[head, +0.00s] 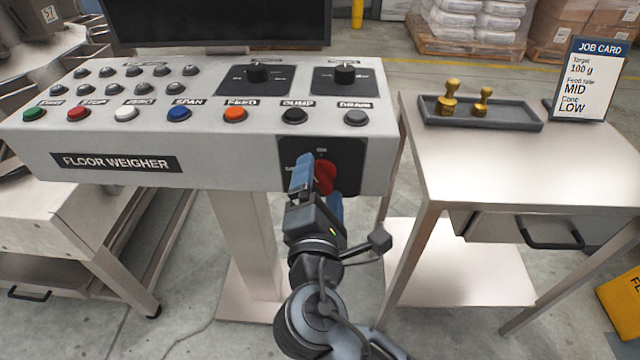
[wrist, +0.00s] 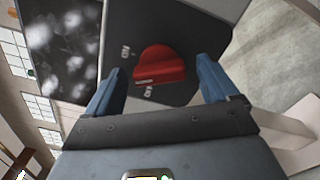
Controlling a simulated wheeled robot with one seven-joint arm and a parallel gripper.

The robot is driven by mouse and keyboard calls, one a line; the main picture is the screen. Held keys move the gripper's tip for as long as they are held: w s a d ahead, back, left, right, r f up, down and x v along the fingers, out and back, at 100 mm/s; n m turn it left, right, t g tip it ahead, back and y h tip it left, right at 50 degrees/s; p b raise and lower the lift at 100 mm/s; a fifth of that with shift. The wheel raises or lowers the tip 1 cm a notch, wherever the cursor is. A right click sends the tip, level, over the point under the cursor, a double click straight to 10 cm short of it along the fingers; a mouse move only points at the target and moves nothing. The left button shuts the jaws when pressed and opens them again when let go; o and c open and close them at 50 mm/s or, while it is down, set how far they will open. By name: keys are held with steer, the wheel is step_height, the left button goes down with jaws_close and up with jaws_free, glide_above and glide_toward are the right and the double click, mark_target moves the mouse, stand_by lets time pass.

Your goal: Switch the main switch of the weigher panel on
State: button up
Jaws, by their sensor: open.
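The weigher panel (head: 220,150) is a pale console labelled FLOOR WEIGHER. Its main switch, a red rotary knob (head: 324,177), sits on a black plate (head: 350,158) at the right end of the front face. In the wrist view the red knob (wrist: 160,68) shows between the fingers, with small white position marks beside it that I cannot read surely. My gripper (head: 318,182) is in front of the knob, its blue fingers open, one on each side. In the wrist view the fingers (wrist: 160,85) stand apart from the knob. The head view hides part of the knob and plate behind the gripper.
The console top carries coloured buttons (head: 179,114) and two black knobs (head: 258,73). A side table (head: 520,170) to the right holds a tray (head: 510,121) with two brass weights and a job card (head: 587,80).

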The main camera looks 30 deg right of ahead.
steer(key=c, duration=1.1)
steer(key=shift+o, duration=0.2)
steer(key=shift+f+m+b, duration=0.1)
steer(key=shift+m+b, duration=0.25)
steer(key=shift+m, duration=0.05)
steer(key=shift+f+m+b, duration=0.1)
steer(key=shift+m+b, duration=0.65)
steer(key=shift+m, duration=0.15)
steer(key=shift+m+b, duration=1.15)
steer(key=shift+m, duration=0.45)
steer(key=o, duration=1.1)
steer(key=shift+c, duration=0.2)
